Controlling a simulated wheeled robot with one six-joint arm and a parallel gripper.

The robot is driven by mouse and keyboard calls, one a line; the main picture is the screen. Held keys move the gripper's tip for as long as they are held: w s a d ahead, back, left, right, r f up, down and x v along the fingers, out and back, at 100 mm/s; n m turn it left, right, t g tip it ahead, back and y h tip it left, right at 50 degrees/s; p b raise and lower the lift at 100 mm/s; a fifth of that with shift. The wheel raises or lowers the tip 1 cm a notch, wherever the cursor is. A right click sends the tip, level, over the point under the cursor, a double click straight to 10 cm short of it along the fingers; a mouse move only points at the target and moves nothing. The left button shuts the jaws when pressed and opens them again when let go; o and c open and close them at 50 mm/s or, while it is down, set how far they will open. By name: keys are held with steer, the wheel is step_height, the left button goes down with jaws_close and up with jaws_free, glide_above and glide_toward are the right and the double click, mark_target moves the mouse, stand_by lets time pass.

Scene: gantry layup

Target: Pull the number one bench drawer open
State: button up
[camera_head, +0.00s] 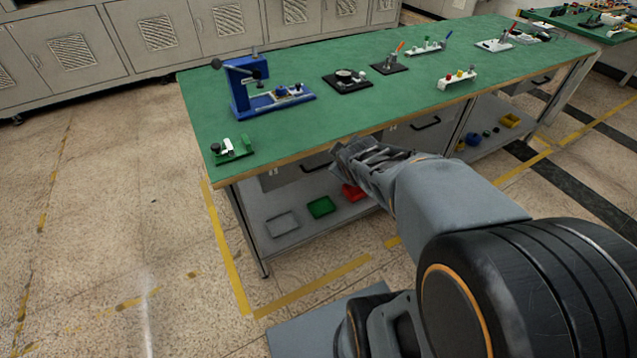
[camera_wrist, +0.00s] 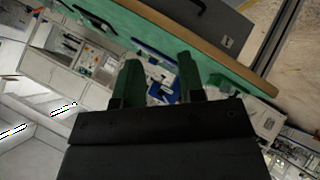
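The bench (camera_head: 300,130) has a green top with a wooden front edge. Two grey drawers show under it. The right drawer has a dark handle (camera_head: 426,123). My gripper (camera_head: 343,150) is just right of the left handle, near the bench edge. Its fingers (camera_wrist: 161,72) are apart, with nothing held between them.
A blue press fixture (camera_head: 240,90) and several small fixtures stand on the bench. The lower shelf holds a grey tray (camera_head: 282,223), a green tray (camera_head: 321,207) and a red tray (camera_head: 352,192). Floor is clear left of the bench. Grey cabinets (camera_head: 160,40) line the back.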

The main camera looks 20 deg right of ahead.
steer(key=w+d+f+n+t+b, duration=0.35)
steer(key=f+n+b, duration=0.2)
steer(key=f, duration=0.35)
steer(key=n+t+y+b, duration=0.3)
steer(key=n+y+b, duration=0.2)
steer(key=n+b, duration=0.25)
glide_toward(325, 165)
steer(key=b+x, duration=0.1)
steer(key=x, duration=0.4)
steer(key=b+x, duration=0.1)
steer(key=x, duration=0.4)
steer(key=shift+w+f, duration=0.15)
steer(key=shift+f, duration=0.1)
steer(key=shift+c, duration=0.5)
jaws_close()
